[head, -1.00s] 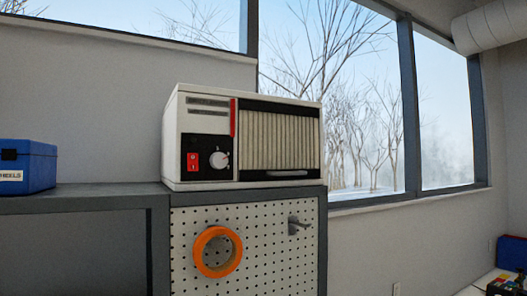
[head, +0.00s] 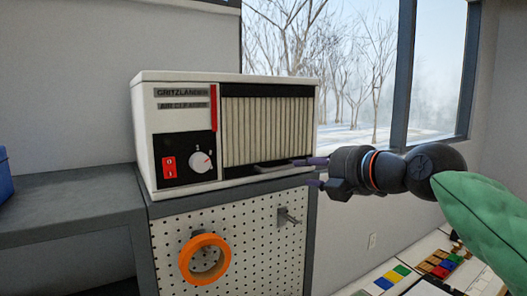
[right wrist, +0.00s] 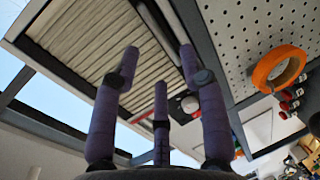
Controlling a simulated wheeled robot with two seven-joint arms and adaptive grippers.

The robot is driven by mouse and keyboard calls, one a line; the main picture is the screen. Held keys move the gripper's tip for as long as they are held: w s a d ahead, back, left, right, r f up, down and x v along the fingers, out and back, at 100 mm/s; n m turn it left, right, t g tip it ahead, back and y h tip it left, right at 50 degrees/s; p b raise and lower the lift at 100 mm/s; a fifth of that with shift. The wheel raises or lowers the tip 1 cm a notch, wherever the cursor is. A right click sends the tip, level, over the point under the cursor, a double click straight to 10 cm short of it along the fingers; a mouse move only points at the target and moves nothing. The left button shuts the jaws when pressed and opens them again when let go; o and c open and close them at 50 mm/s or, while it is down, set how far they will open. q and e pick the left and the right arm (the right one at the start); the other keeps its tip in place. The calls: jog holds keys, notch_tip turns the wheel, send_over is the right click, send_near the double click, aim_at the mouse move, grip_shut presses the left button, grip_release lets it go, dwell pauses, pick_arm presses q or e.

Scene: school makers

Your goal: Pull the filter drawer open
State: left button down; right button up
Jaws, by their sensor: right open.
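The white air cleaner (head: 183,95) stands on the grey cabinet. Its filter drawer (head: 265,130) is a pleated beige panel in a dark frame, sitting in the front and looking closed. A grey bar handle (head: 280,168) runs along the drawer's lower edge. My right gripper (head: 302,172) is open at the right end of the handle, one finger close to the handle's end and another lower. I cannot tell if they touch. In the right wrist view, the purple fingers (right wrist: 158,65) are spread and empty, with the pleated filter (right wrist: 95,40) beyond. My left gripper is not in view.
An orange ring (head: 204,259) and a metal peg (head: 288,217) project from the pegboard (head: 255,250) below the air cleaner. A red switch (head: 169,167) and white dial (head: 201,162) are on its left side. Coloured blocks (head: 440,265) lie on a low white surface at bottom right.

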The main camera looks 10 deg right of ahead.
aim_at(287, 166)
jog(key=p+x, duration=0.1)
jog(key=x, duration=0.2)
jog(key=p+x, duration=0.1)
jog(key=x, duration=0.2)
jog(key=p+x, duration=0.1)
jog(key=x, duration=0.2)
jog(key=shift+w+r, duration=0.2)
jog(key=shift+r, duration=0.1)
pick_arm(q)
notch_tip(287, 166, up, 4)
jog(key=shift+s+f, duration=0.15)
pick_arm(e)
jog(key=shift+w+a+f, duration=0.1)
jog(key=shift+w+a, duration=0.05)
jog(key=shift+w, duration=0.1)
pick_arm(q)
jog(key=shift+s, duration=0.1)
pick_arm(e)
jog(key=shift+s, duration=0.15)
grip_shut()
